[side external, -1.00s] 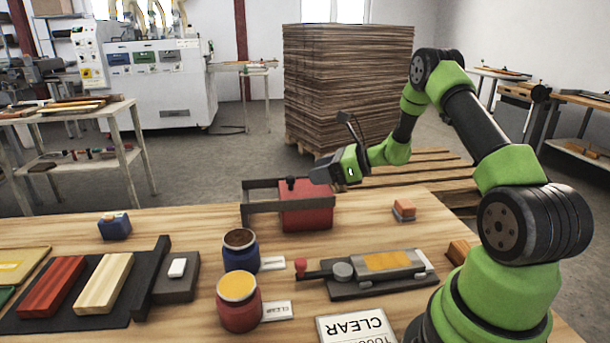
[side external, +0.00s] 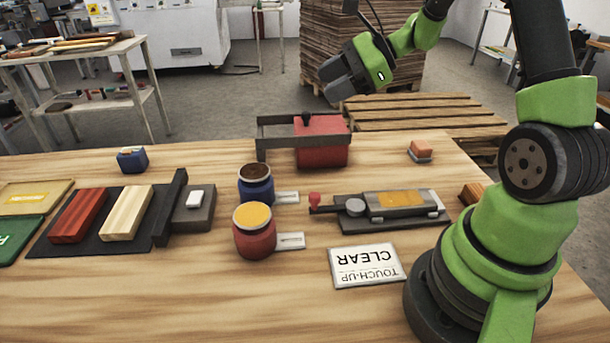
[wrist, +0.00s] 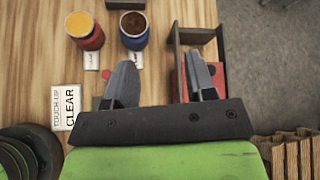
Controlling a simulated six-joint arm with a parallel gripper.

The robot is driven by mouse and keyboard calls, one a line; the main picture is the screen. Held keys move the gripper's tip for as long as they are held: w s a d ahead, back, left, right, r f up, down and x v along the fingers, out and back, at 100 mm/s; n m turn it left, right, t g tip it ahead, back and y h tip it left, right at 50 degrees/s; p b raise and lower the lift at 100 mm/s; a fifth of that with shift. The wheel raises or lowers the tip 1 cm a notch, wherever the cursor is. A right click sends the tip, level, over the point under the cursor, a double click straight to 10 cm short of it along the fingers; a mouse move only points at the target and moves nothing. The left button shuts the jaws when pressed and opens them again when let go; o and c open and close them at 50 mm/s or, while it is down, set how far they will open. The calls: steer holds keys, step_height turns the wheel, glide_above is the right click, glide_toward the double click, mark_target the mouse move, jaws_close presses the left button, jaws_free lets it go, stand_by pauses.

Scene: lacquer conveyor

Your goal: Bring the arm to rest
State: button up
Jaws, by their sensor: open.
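My gripper (side external: 338,84) hangs in the air above and beyond the far edge of the workbench, near the red box. In the wrist view my gripper (wrist: 160,76) shows two dark fingers spread wide apart with nothing between them. The red box (side external: 323,148) has a black knob and sits at the bench's far edge beside a dark grey open frame (side external: 285,127). In the wrist view the right finger partly hides the red box (wrist: 181,84).
A red jar with yellow contents (side external: 254,240) and a blue jar with brown contents (side external: 257,192) stand mid-bench. A grey tool (side external: 400,205), a touch-up card (side external: 366,266), and a dark jig (side external: 145,238) holding two wooden blocks lie around them. A pallet (side external: 425,118) is behind.

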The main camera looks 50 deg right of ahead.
steer(key=s+a+r+n+g, duration=0.35)
steer(key=a+r+n, duration=0.2)
steer(key=a, duration=0.25)
steer(key=s+a+r+n+h, duration=0.2)
steer(key=s+a+n, duration=0.1)
steer(key=s+n, duration=0.4)
steer(key=s+a+r+n+t+h, duration=0.1)
steer(key=s+a+r+n+h, duration=0.1)
steer(key=s+n, duration=0.6)
steer(key=shift+s+a+h, duration=0.2)
steer(key=shift+a+h, duration=0.3)
steer(key=shift+t, duration=0.25)
